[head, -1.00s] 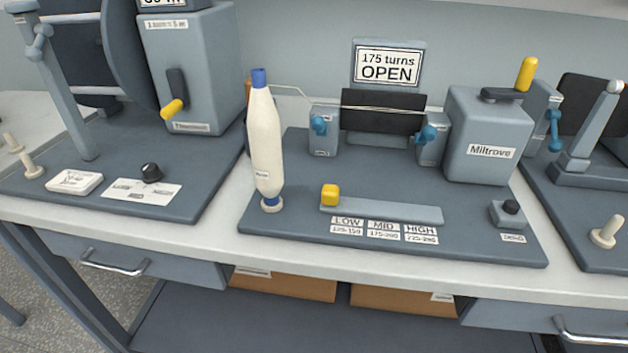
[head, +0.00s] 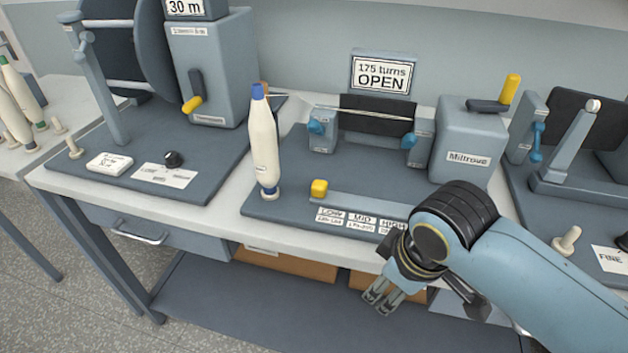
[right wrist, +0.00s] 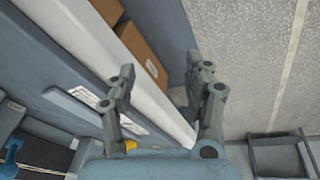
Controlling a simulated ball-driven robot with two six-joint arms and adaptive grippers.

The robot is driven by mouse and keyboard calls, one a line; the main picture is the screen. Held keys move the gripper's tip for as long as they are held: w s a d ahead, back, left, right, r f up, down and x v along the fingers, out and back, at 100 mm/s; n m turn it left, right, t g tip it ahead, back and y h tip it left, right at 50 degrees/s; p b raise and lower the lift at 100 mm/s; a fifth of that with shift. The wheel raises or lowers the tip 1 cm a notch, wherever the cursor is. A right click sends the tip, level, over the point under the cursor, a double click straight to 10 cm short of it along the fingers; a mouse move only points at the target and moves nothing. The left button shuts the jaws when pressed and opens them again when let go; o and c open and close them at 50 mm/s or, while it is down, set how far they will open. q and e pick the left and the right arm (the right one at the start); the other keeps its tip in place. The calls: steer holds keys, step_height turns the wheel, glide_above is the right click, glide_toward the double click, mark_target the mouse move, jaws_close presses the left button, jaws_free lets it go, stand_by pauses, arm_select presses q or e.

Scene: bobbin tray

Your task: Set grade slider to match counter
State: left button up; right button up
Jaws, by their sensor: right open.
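The yellow grade slider knob (head: 319,187) sits at the left end of its grey track (head: 350,201), above the LOW label (head: 328,215). The MID label (head: 362,220) and HIGH label (head: 392,226) follow to the right. The counter sign (head: 382,74) reads "175 turns OPEN". My right gripper (head: 382,302) is open and empty, in front of the bench edge and pointing down, below and right of the knob. In the right wrist view my right gripper (right wrist: 160,95) shows its fingers apart, with part of the yellow knob (right wrist: 131,146) near its base. My left gripper is out of view.
A cream bobbin (head: 264,150) with a blue top stands left of the slider. The Miltrove box (head: 467,145) with a yellow-handled crank stands at the right. Brown boxes (head: 285,264) lie under the bench. A white counter strip borders the tool board.

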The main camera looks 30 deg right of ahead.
steer(key=w+n, duration=0.1)
steer(key=w, duration=0.1)
steer(key=n+g+p, duration=0.2)
steer(key=n, duration=1)
glide_toward(319, 184)
steer(key=s+f, duration=0.7)
steer(key=w+r+n, duration=0.2)
steer(key=n, duration=0.1)
steer(key=w+r+n, duration=0.2)
steer(key=w+n, duration=0.1)
steer(key=w+r+n+p, duration=0.1)
steer(key=w+r+n, duration=0.1)
steer(key=r+n, duration=0.1)
steer(key=shift+w+d+g+y, duration=0.2)
steer(key=shift+d+g+y, duration=0.2)
steer(key=shift+n, duration=0.4)
step_height(319, 184, down, 10)
steer(key=shift+w+f+p, duration=0.1)
steer(key=shift+w+p, duration=0.1)
steer(key=shift+p, duration=0.15)
jaws_close()
